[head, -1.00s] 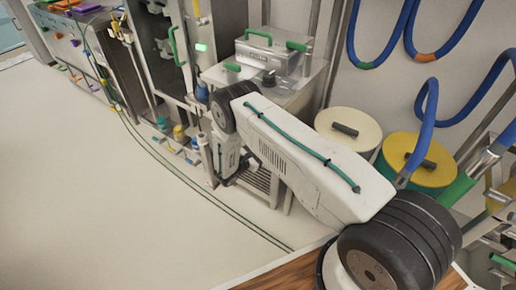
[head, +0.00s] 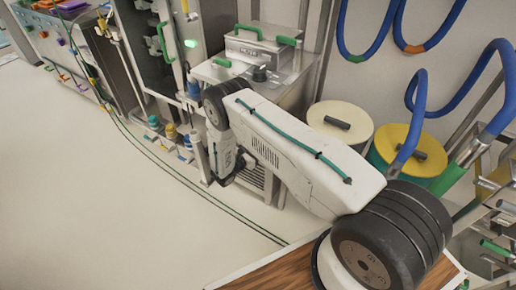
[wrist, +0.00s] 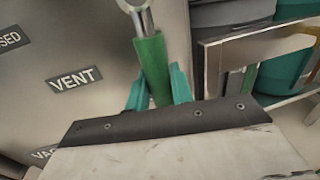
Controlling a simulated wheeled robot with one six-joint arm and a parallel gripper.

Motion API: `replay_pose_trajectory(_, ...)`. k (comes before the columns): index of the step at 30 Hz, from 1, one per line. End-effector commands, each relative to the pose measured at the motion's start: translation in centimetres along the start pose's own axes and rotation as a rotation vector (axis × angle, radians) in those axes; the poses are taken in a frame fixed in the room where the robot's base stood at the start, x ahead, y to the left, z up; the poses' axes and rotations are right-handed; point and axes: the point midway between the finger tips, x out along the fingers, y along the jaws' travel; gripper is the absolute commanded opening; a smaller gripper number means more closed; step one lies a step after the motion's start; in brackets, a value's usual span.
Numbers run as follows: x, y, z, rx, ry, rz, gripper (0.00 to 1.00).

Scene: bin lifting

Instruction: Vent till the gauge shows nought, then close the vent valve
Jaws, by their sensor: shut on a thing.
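A green-sleeved valve handle (wrist: 151,68) hangs from a bright metal stem and ring at the top of the wrist view, beside a grey panel. My gripper (wrist: 158,92) has its two teal fingers on either side of the handle and is shut on it. A black VENT label (wrist: 74,78) is on the panel to the left of the handle. A cut-off label ending in "SED" (wrist: 8,39) is further left. In the head view my arm's end hides the fingers and handle. I cannot make out a gauge dial in either view.
A steel cabinet (head: 295,88) with a green-handled box (head: 262,46) stands behind my arm. Two lidded drums, one cream (head: 338,124) and one yellow (head: 408,150), stand to its right. Blue hoses (head: 452,105) hang by the wall. The floor at left (head: 80,210) is clear.

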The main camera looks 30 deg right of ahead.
Motion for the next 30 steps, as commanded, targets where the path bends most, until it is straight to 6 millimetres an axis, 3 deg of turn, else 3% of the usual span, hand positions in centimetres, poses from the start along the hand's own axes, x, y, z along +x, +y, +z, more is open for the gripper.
replay_pose_trajectory(1,-0.1,-0.4,-0.3,-0.010,0.002,-0.004,0.31)
replay_pose_trajectory(3,-0.1,-0.4,-0.3,-0.008,0.002,-0.004,0.42)
replay_pose_trajectory(13,-0.6,-0.1,-0.1,-0.003,0.001,-0.001,0.42)
replay_pose_trajectory(24,-6.4,-0.2,-0.2,-0.005,0.002,0.000,0.42)
replay_pose_trajectory(30,-7.8,-0.3,-0.2,-0.006,0.001,-0.002,0.42)
